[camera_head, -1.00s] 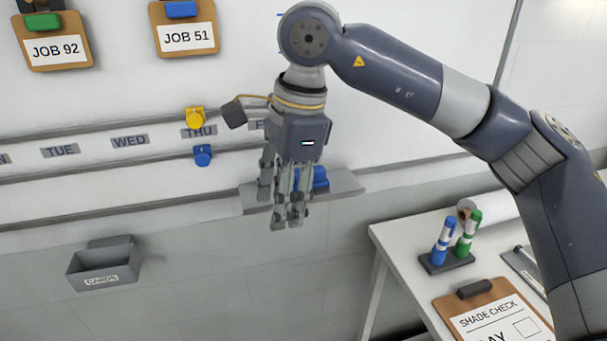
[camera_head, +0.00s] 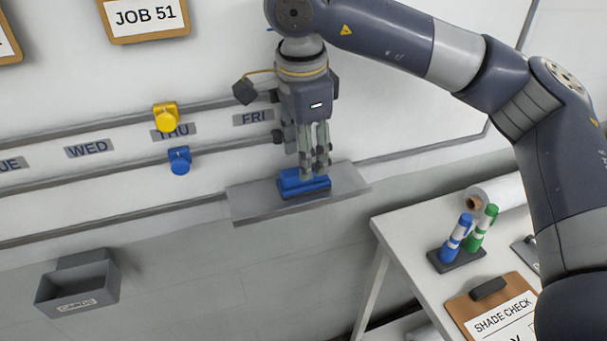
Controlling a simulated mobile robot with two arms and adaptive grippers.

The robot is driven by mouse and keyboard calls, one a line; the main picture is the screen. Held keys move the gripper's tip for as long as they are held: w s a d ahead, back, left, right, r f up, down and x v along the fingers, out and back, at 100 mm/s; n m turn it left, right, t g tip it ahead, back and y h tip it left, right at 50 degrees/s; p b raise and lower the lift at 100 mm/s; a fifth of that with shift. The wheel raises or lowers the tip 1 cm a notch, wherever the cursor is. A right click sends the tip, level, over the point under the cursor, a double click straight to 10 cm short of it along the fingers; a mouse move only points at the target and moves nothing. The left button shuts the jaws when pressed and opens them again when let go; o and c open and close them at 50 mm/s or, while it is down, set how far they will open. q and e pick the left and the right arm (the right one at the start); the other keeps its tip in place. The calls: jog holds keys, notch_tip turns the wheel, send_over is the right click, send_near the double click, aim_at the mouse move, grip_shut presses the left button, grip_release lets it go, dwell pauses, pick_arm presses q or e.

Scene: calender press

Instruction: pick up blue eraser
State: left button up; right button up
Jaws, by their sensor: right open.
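The blue eraser (camera_head: 291,183) lies on a grey ledge (camera_head: 252,207) below the whiteboard, its underside dark. My right gripper (camera_head: 314,172) points down over the eraser, with its fingertips at the eraser's top and right part. The fingers are open and hide some of the eraser. I cannot tell whether the fingertips touch it. My left gripper is not in view.
Yellow (camera_head: 166,116) and blue (camera_head: 180,160) magnets sit on the whiteboard rails. A grey cards bin (camera_head: 78,288) hangs at the lower left. A white table (camera_head: 400,240) at the right holds a marker stand (camera_head: 456,258) and a clipboard (camera_head: 478,304).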

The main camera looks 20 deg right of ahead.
aim_at(289, 185)
jog(key=shift+w+f, duration=0.1)
jog(key=shift+f, duration=0.2)
jog(key=shift+f+p, duration=0.3)
jog(key=f+p, duration=0.1)
jog(key=f, duration=0.1)
jog(key=w+f+p, duration=0.1)
jog(key=f, duration=0.1)
jog(key=shift+d+f, duration=0.1)
jog(key=shift+f, duration=0.25)
jog(key=c, duration=0.8)
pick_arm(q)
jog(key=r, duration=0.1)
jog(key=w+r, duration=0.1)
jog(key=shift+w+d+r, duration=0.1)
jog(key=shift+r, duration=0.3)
pick_arm(e)
jog(key=shift+o, duration=0.2)
